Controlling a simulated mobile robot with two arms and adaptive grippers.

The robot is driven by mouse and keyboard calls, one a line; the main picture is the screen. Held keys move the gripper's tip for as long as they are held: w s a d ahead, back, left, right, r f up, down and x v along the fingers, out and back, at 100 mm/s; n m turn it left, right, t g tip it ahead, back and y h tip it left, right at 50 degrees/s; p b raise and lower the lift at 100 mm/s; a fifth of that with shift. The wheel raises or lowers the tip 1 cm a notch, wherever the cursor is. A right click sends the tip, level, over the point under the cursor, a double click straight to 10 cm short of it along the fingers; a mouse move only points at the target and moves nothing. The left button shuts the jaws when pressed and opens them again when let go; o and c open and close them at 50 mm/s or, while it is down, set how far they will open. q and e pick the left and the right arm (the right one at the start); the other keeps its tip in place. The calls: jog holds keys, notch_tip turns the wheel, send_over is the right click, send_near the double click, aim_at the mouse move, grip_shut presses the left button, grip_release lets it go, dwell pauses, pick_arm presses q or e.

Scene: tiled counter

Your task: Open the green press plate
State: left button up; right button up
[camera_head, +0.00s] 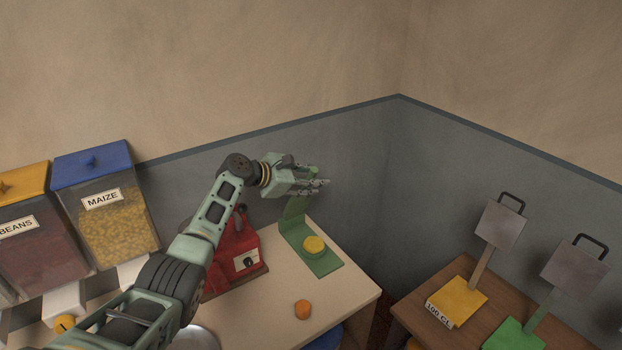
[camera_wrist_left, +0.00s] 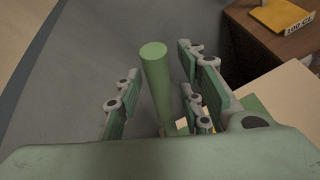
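The green press (camera_head: 322,265) stands on the light table, with a round yellow piece (camera_head: 314,245) on its flat base. A green upright part (camera_head: 296,208) rises at the back of the base, its top partly hidden by my left gripper (camera_head: 308,184). In the left wrist view a green round bar (camera_wrist_left: 157,85), which looks like the press handle, stands between the fingers of my left gripper (camera_wrist_left: 160,100). The fingers are open, with a gap on each side of the bar. My right gripper is in neither view.
A red machine (camera_head: 236,257) stands left of the press, close to my left arm. An orange piece (camera_head: 302,309) lies near the table's front. Bean and maize bins (camera_head: 115,225) stand at the left. A brown table (camera_head: 462,270) with yellow and green stands is at the right.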

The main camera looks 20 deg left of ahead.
pick_arm(q)
jog(key=v, duration=1.2)
dwell(0.3)
